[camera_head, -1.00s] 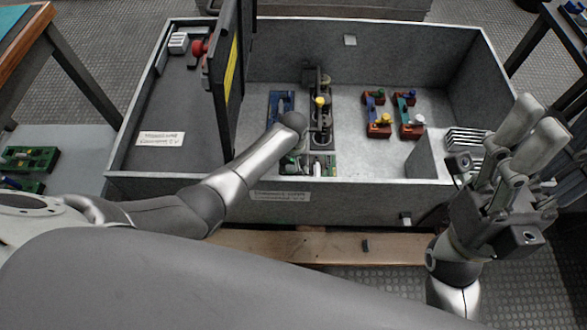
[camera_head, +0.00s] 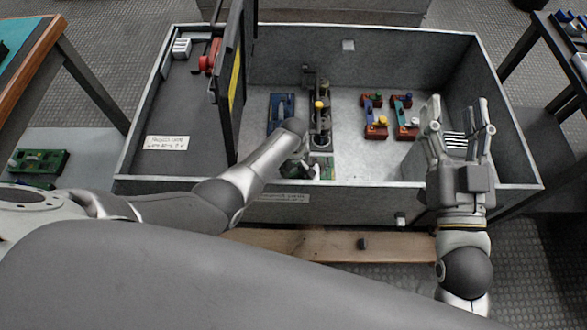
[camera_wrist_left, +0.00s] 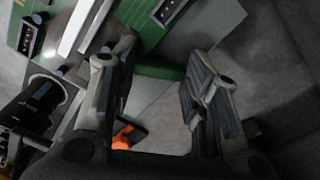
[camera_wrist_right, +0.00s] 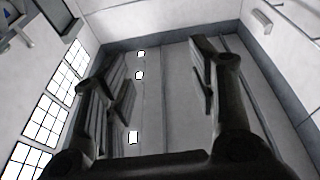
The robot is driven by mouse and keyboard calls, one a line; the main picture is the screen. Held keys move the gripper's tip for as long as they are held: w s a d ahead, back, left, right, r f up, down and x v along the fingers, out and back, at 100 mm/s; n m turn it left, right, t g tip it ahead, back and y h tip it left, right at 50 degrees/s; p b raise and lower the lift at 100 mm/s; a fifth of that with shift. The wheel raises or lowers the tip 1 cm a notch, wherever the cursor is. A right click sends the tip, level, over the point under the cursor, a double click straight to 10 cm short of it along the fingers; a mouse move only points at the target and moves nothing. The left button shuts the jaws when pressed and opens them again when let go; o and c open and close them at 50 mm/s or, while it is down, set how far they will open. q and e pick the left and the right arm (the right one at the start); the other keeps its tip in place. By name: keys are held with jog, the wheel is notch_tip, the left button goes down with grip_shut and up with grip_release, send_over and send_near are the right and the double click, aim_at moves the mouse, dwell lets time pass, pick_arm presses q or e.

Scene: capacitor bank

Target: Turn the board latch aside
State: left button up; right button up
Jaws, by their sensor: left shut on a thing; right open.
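My left gripper (camera_wrist_left: 160,95) is down at the front of the grey box, its fingers mostly hidden by my arm in the head view. In the left wrist view, a dark green piece (camera_wrist_left: 160,69) lies between its fingertips, at the edge of a green board (camera_wrist_left: 150,30). A small orange and black part (camera_wrist_left: 124,137) shows near the left finger. I cannot tell which part is the board latch. My right gripper (camera_head: 459,125) is open and empty over the box's right front corner.
The grey box (camera_head: 230,186) has an upright dark door (camera_head: 228,100) on its left. Red and blue blocks (camera_head: 376,120) stand right of a black fixture (camera_head: 320,120). A white slotted stack (camera_head: 455,141) is near my right gripper. The floor between the blocks and fixture is bare.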

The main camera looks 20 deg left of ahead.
pick_arm(q)
jog(key=n+p, duration=0.1)
jog(key=n, duration=0.4)
jog(key=shift+r+n, duration=0.1)
jog(key=shift+n, duration=0.2)
jog(key=shift+n+p, duration=0.3)
jog(key=shift+n, duration=0.1)
jog(key=n, duration=0.3)
jog(key=shift+a+n, duration=0.1)
jog(key=shift+n, duration=1.4)
pick_arm(e)
notch_tip(320, 180, down, 10)
jog(key=d+g+h, duration=0.1)
jog(key=g, duration=0.4)
jog(key=shift+s+d+r+g+h, duration=0.2)
jog(key=shift+s+d+g+h, duration=0.1)
jog(key=shift+s+g+h, duration=0.1)
pick_arm(q)
jog(key=o, duration=1)
jog(key=shift+c, duration=0.2)
jog(key=shift+o, duration=0.3)
